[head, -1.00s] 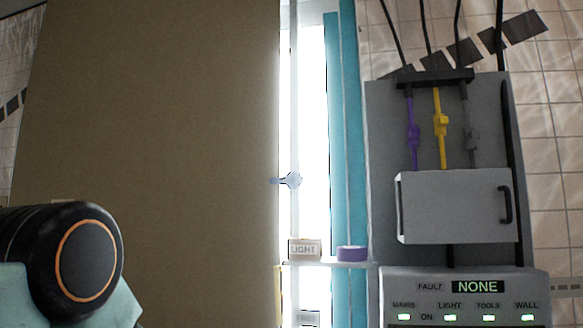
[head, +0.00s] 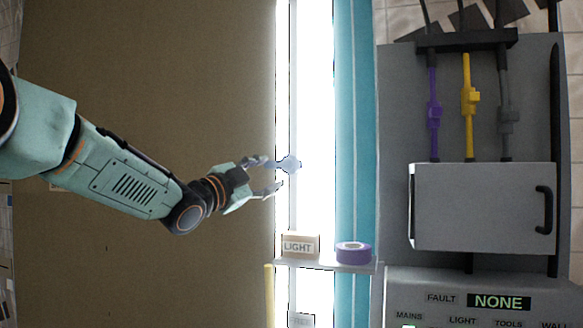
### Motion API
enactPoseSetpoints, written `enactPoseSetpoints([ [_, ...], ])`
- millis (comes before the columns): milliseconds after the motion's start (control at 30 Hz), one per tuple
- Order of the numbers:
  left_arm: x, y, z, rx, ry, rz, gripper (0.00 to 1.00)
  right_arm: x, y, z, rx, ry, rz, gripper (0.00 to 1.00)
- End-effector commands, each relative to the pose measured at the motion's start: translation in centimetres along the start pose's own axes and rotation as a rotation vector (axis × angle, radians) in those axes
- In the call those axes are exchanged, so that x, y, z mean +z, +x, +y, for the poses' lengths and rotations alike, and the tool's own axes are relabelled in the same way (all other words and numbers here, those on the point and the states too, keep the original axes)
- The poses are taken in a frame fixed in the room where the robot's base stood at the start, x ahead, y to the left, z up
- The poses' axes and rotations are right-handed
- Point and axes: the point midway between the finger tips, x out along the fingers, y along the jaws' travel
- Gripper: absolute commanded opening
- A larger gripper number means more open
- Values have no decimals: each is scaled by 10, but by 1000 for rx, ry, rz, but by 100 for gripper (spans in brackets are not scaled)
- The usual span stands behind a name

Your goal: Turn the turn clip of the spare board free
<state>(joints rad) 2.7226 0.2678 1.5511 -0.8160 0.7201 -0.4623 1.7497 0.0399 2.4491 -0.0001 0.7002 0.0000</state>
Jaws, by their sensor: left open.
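The spare board (head: 130,60) is a large brown panel that fills the left of the head view. The turn clip (head: 291,164) is a small blue-grey piece at the board's right edge, against the bright strip. My left gripper (head: 272,176) comes in from the left in front of the board. Its fingers are open, with the tips at the clip. The upper finger overlaps the clip's left part in the picture; I cannot tell whether they touch. My right gripper is not in view.
A small shelf (head: 335,267) below the clip holds a LIGHT box (head: 299,246) and a purple tape roll (head: 353,253). To the right stands a grey panel with purple, yellow and grey cable connectors, a grey box (head: 482,207) and a fault display (head: 498,302) reading NONE.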

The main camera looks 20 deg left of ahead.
Motion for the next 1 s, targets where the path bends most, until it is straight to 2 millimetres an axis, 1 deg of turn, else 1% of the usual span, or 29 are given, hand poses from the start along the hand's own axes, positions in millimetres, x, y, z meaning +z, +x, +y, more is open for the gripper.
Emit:
enactPoseSetpoints([
  [167,-2,16,-1,1,5,0,51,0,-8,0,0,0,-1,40],
  [400,-4,50,0,1,2,1,51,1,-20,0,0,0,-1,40],
  [600,-4,69,0,0,1,0,51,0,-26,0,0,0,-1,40],
  [800,-4,76,2,0,0,1,51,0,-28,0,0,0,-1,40],
  [1000,-3,77,2,0,-1,1,51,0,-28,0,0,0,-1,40],
])
